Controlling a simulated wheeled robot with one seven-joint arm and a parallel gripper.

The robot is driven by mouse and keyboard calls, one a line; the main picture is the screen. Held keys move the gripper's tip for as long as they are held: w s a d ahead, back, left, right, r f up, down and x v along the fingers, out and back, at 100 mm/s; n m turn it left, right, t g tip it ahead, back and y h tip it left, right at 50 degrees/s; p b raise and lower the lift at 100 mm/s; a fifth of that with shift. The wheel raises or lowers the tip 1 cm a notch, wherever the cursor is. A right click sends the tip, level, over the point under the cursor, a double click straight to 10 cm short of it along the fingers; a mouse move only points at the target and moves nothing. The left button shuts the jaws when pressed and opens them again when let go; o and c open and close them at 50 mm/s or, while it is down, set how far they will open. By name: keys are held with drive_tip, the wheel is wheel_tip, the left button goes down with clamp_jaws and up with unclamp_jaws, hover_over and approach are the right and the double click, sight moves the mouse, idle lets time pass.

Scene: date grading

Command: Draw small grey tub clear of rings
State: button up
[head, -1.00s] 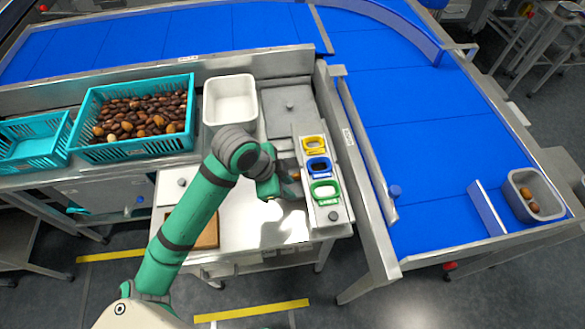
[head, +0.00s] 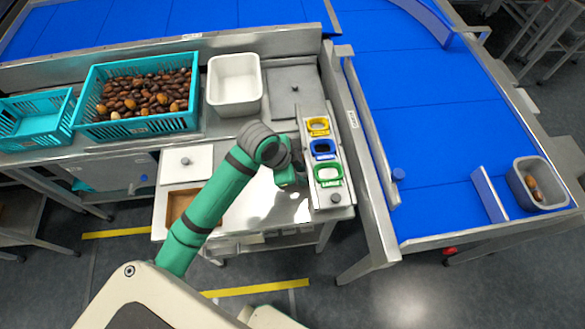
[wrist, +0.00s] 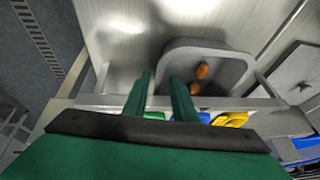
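The small grey tub (wrist: 240,72) shows in the wrist view with orange-brown dates (wrist: 202,72) in it. It stands on the steel top beside the rack of rings. The green ring (head: 328,175), blue ring (head: 322,149) and yellow ring (head: 318,126) sit in a row. My gripper (wrist: 162,78) is at the tub's left side, its two fingers a narrow gap apart. The tub's near-left wall appears between or just behind the fingers; whether they press on it I cannot tell. In the head view my gripper (head: 291,177) is left of the green ring, and my arm hides the tub.
A white tub (head: 236,107) and a teal crate (head: 85,128) of dates stand behind on the bench. Another grey tub (head: 519,190) with dates is on the blue conveyor (head: 440,130) at right.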

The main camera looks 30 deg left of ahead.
sight(303, 176)
drive_tip(key=shift+x, duration=1.65)
clamp_jaws()
drive_tip(key=shift+w, duration=0.1)
